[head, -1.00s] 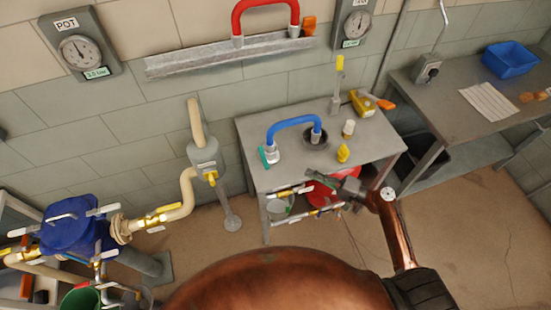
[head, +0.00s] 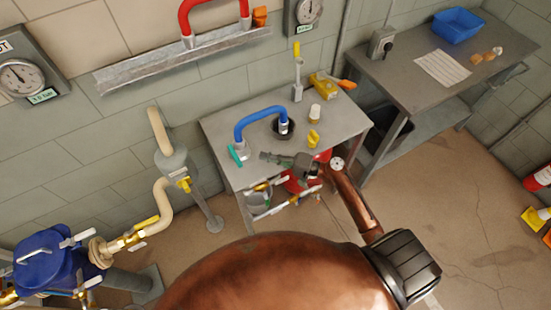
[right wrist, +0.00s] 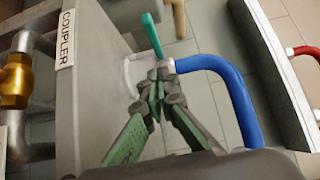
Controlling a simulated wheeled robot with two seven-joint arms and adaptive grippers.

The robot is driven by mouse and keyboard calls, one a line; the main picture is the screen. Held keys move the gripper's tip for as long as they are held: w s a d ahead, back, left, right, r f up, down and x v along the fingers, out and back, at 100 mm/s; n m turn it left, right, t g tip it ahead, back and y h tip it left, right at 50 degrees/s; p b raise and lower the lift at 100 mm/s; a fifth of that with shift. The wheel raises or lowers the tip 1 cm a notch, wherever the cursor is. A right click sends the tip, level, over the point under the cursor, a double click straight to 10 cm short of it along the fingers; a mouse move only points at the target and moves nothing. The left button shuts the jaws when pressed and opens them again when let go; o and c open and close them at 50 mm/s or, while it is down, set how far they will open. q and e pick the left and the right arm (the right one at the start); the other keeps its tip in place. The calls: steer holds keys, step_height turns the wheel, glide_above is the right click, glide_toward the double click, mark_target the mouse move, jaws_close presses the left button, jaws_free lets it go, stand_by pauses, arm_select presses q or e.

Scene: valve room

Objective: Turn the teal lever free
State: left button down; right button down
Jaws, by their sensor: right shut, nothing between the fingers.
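The teal lever (head: 236,154) sits on the metal coupling at the left end of a blue hose (head: 258,113) on the grey table. In the right wrist view the teal lever (right wrist: 152,35) stands out from the coupling, just beyond my fingers, and the blue hose (right wrist: 225,85) curves away to the right. My right gripper (head: 266,156) is shut and empty, over the table's front edge to the right of the lever. In the right wrist view the closed fingers (right wrist: 157,90) cover part of the coupling; I cannot tell whether they touch it. My left gripper is out of view.
On the table (head: 220,125) stand a yellow bottle (head: 313,138), a white-capped jar (head: 315,112) and a yellow tool (head: 323,85). Pipes with valves (head: 265,200) run below the front edge. A beige pipe (head: 160,205) stands to the left. A COUPLER label (right wrist: 66,40) marks the table edge.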

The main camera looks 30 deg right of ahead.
mark_target(237, 158)
steer(key=x, duration=0.3)
steer(key=shift+w+a+r, duration=0.15)
steer(key=shift+w+a, duration=0.05)
steer(key=shift+a, duration=0.05)
steer(key=shift+s+a+p, duration=0.15)
steer(key=shift+a+p, duration=0.45)
steer(key=shift+a, duration=0.6)
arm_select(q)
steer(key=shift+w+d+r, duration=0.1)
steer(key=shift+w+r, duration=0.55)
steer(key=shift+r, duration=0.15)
arm_select(e)
steer(key=shift+a, duration=0.65)
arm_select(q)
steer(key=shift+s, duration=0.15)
arm_select(e)
steer(key=shift+a, duration=0.15)
